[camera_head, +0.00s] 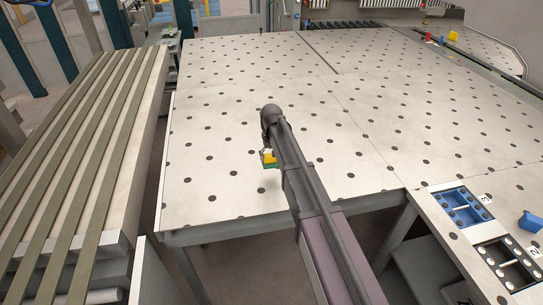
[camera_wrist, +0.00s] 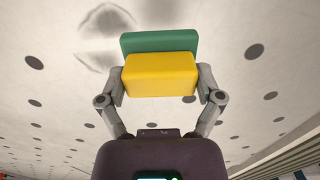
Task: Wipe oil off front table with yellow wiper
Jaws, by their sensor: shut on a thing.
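My gripper (camera_wrist: 160,82) is shut on the yellow wiper (camera_wrist: 160,76), a yellow block with a green pad along its far side. In the head view the wiper (camera_head: 270,157) shows small beside the end of my arm, over the near left part of the front table (camera_head: 230,110). The table is pale with rows of dark round dots. In the wrist view a faint grey ring-like smear (camera_wrist: 107,18), which looks like oil, lies on the table beyond the wiper, to the upper left. I cannot tell whether the pad touches the table.
A slatted bench (camera_head: 85,150) stands left of the table across a narrow gap. At the right front are a blue tray (camera_head: 462,207), a dark tray with white round parts (camera_head: 507,263) and a loose blue piece (camera_head: 530,221). A yellow item (camera_head: 453,37) lies far right. The table's middle is clear.

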